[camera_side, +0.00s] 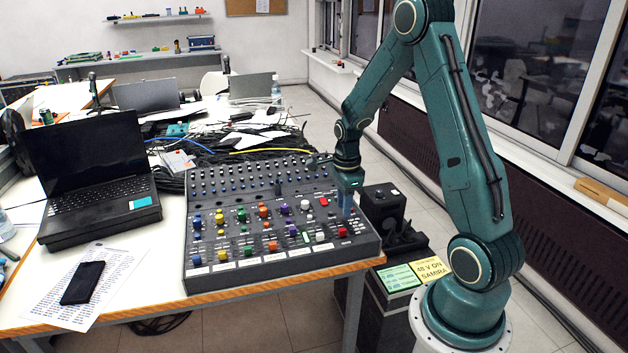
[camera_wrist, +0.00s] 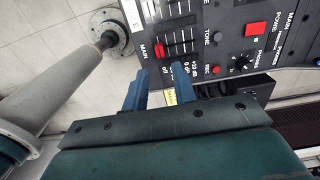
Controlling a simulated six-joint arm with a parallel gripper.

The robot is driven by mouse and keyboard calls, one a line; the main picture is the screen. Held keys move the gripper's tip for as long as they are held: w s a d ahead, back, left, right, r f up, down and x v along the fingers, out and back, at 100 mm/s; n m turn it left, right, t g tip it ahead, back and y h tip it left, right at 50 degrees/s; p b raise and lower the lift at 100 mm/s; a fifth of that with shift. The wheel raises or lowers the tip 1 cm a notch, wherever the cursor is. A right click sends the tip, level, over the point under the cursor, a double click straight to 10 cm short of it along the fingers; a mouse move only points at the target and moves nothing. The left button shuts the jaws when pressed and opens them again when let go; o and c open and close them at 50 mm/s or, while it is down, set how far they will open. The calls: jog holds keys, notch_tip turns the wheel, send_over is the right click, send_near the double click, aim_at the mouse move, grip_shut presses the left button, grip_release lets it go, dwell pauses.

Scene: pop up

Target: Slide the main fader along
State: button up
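The main fader's red cap (camera_wrist: 159,50) sits beside the MAIN label in the wrist view, at the left end of its slot, by the "off" mark. In the side view a red cap (camera_side: 343,232) shows near the mixer's right front corner. My gripper (camera_wrist: 160,68) has its two blue fingers spread apart, with nothing between them. The red cap lies just beyond the gap between the fingertips. In the side view my gripper (camera_side: 347,210) points down over the right part of the mixing console (camera_side: 250,262). Whether the fingertips touch the panel cannot be told.
Coloured knobs (camera_side: 241,214) and faders cover the console left of my gripper. A red power button (camera_wrist: 256,29) and a black knob (camera_wrist: 242,63) lie right of the fader in the wrist view. A black speaker (camera_side: 384,206) stands beyond the console's right edge. A laptop (camera_side: 92,180) sits left.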

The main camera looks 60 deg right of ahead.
aim_at(343, 229)
jog(key=shift+f, duration=0.15)
jog(key=shift+f, duration=3.75)
grip_shut()
